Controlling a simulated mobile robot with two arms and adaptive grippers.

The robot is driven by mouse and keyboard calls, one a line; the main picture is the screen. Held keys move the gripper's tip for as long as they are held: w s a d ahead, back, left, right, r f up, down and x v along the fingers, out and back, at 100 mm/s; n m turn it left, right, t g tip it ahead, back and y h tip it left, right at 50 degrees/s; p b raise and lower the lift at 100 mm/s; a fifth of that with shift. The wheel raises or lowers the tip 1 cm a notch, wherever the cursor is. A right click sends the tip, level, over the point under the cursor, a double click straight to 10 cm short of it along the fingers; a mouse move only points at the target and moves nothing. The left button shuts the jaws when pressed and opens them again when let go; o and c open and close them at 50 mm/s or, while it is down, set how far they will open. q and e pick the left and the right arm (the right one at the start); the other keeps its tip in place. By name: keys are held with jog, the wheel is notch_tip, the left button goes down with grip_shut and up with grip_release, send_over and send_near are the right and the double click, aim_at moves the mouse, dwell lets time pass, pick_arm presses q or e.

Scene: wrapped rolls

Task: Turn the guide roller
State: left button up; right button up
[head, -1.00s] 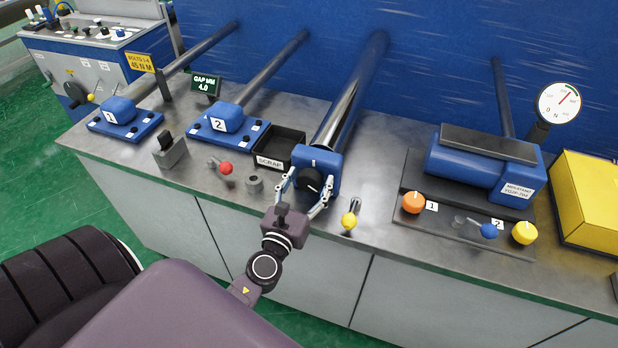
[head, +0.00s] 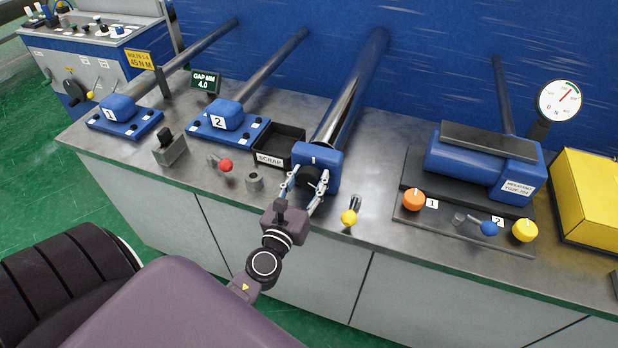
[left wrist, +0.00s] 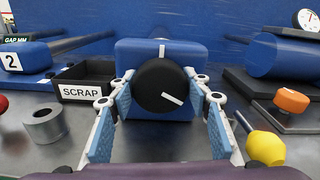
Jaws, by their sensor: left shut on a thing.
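The guide roller (head: 352,95) is a shiny metal cylinder running from the blue back wall to a blue end block (head: 331,160) at the bench front. A black knob (head: 312,178) sits on the block's front face. In the left wrist view the knob (left wrist: 164,88) has a white line pointing to the lower right, while the white mark on the block (left wrist: 161,50) is at the top. My left gripper (head: 309,180) is shut on the knob, one finger on each side. My right gripper is not in view.
A black scrap tray (head: 262,159) and a metal ring (head: 254,181) are left of the block. A red-knobbed lever (head: 226,166) stands farther left. A yellow-knobbed lever (head: 349,217) is close on the right, before the blue unit with orange knob (head: 413,200).

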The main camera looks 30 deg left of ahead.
pick_arm(q)
jog(key=n+b, duration=0.2)
jog(key=n, duration=0.3)
jog(key=shift+f+n, duration=0.1)
jog(key=shift+n, duration=0.2)
jog(key=n, duration=0.2)
jog(key=shift+a+n+b, duration=0.1)
jog(key=shift+n+b, duration=0.25)
jog(key=shift+n, duration=0.05)
jog(key=n, duration=0.3)
jog(key=shift+n, duration=0.3)
jog(key=n, duration=0.5)
jog(key=n+p, duration=0.1)
jog(key=n, duration=0.5)
jog(key=shift+f, duration=0.1)
jog(key=o, duration=1.2)
